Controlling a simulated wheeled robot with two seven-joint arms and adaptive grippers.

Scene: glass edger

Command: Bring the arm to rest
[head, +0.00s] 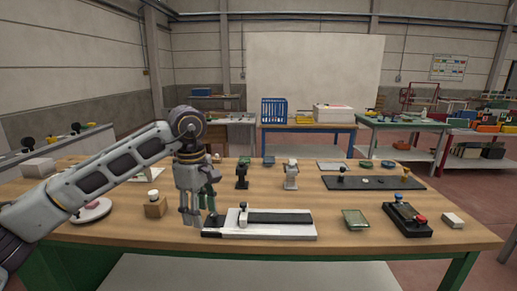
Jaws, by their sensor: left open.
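My left arm (110,168) reaches in from the left over the wooden table (280,258). Its gripper (202,222) points down, open, with its fingertips close to the left end of a white-based fixture with a dark strip (270,232). I cannot tell whether the fingertips touch the fixture or the table. Nothing shows between the fingers. My right gripper is not in view.
A wooden block with a white knob (155,205) stands left of the gripper. A black stand (242,174) and a white stand (291,175) are behind.

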